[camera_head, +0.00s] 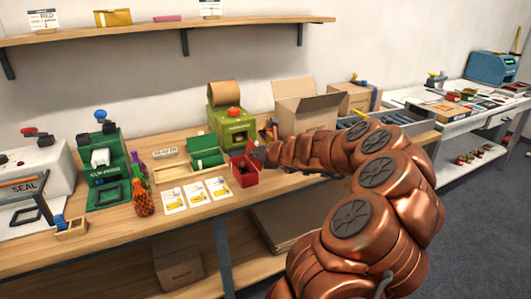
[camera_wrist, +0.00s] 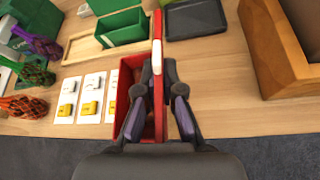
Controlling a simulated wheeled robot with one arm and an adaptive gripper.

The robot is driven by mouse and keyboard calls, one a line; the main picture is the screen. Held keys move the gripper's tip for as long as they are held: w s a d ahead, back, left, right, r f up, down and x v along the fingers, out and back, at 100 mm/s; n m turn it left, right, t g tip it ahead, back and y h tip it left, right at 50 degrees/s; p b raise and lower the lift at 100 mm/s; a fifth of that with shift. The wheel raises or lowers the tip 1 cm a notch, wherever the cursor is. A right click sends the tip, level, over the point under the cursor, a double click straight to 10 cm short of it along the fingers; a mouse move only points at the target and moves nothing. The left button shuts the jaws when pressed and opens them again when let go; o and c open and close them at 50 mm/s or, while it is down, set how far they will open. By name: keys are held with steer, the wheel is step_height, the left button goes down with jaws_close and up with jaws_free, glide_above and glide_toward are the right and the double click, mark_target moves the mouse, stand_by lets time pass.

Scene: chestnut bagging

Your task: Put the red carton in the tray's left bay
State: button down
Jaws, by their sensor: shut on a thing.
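The red carton (camera_head: 246,178) is open-topped, with a raised red lid (camera_wrist: 157,28). It is at the front of the workbench, right of the white cards. My gripper (camera_head: 262,154) is shut on the raised lid, and its two fingers (camera_wrist: 157,68) pinch it from both sides in the wrist view. I cannot tell whether the carton's base touches the bench. The pale wooden tray (camera_head: 171,180) lies behind and left of the carton; its left bay (camera_wrist: 84,46) looks empty. A green carton (camera_head: 208,161) with its lid up sits at the tray's right side.
White cards (camera_head: 196,193) with yellow pictures lie in front of the tray. Net bags (camera_head: 143,203) and a green press (camera_head: 102,168) stand left. A green machine (camera_head: 232,122) stands behind. An open cardboard box (camera_head: 305,107) stands right. A dark flat tray (camera_wrist: 196,20) lies behind the red lid.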

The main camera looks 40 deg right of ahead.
steer(key=shift+w+d+f, duration=0.5)
steer(key=shift+d+f, duration=0.2)
steer(key=shift+d, duration=0.6)
steer(key=shift+w+d+f, duration=0.45)
steer(key=shift+d+f, duration=0.3)
steer(key=shift+d, duration=0.5)
steer(key=shift+w+d+f, duration=0.5)
steer(key=shift+d+f, duration=0.2)
steer(key=shift+d, duration=0.6)
steer(key=shift+f, duration=0.1)
steer(key=c, duration=1.3)
jaws_free()
steer(key=v, duration=1.2)
steer(key=shift+p, duration=0.4)
